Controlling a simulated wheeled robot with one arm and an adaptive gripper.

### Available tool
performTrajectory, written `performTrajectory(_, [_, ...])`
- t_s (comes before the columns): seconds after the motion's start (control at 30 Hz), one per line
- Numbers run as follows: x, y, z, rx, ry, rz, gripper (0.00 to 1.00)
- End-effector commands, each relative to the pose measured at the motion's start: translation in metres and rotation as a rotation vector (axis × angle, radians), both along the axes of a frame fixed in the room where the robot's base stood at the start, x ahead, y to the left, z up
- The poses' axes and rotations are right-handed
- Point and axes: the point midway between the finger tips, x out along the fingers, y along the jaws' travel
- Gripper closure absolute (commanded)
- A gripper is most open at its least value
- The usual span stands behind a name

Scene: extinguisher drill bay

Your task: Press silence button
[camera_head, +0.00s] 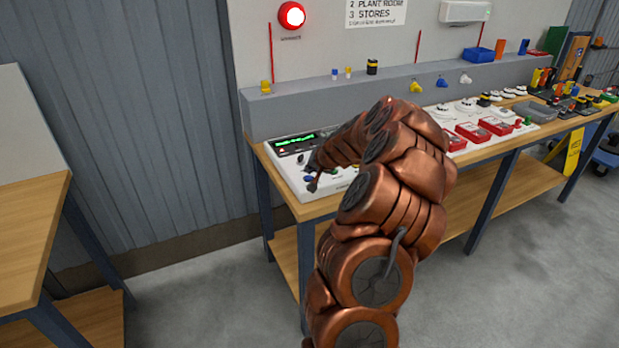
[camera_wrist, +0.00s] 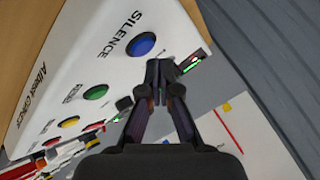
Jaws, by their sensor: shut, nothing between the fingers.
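The silence button is a round blue button (camera_wrist: 141,44) beside the printed word SILENCE on a white alarm panel (camera_wrist: 88,40). The panel also shows in the head view (camera_head: 306,208), at the left end of the long bench. My gripper (camera_wrist: 158,66) is shut and empty, with its fingertips just beside the blue button in the wrist view. I cannot tell whether they touch it. In the head view my gripper (camera_head: 313,176) is small and dark over the panel's left part. My arm hides the panel's right part.
A green button (camera_wrist: 95,92) and a yellow button (camera_wrist: 69,122) sit in line with the blue one. A red beacon (camera_head: 292,15) glows on the wall above. Red trays (camera_head: 472,132) and other gear crowd the bench (camera_head: 530,143) to the right.

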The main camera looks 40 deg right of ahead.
Motion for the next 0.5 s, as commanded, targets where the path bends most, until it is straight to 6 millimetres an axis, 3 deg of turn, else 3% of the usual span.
performTrajectory(0.5, [0.0009,0.0002,-0.0093,0.000,0.000,0.000,1.00])
